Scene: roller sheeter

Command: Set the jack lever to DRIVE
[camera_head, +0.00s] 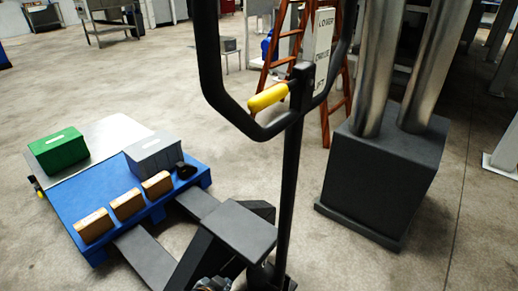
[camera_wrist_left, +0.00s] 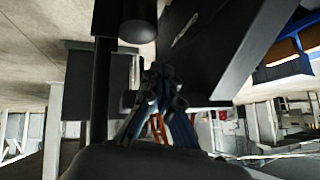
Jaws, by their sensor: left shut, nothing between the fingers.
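The pallet jack's handle post (camera_head: 290,180) stands upright in the middle of the head view, topped by a black loop (camera_head: 212,85). The jack lever with a yellow grip (camera_head: 268,97) points left from the post, inside the loop. A white label plate (camera_head: 320,35) behind it reads LOWER at the top; its lower words are partly hidden. My left gripper (camera_head: 212,284) is low at the bottom edge, left of the post's foot and well below the lever. The left wrist view shows its fingers (camera_wrist_left: 158,72) shut and empty near dark jack parts. My right gripper is not in view.
The jack's forks run under a blue pallet (camera_head: 75,205) carrying a green bin (camera_head: 58,151), a grey bin (camera_head: 153,155) and brown boxes (camera_head: 126,204). A dark block with metal columns (camera_head: 385,165) stands right of the post. An orange ladder (camera_head: 336,110) is behind.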

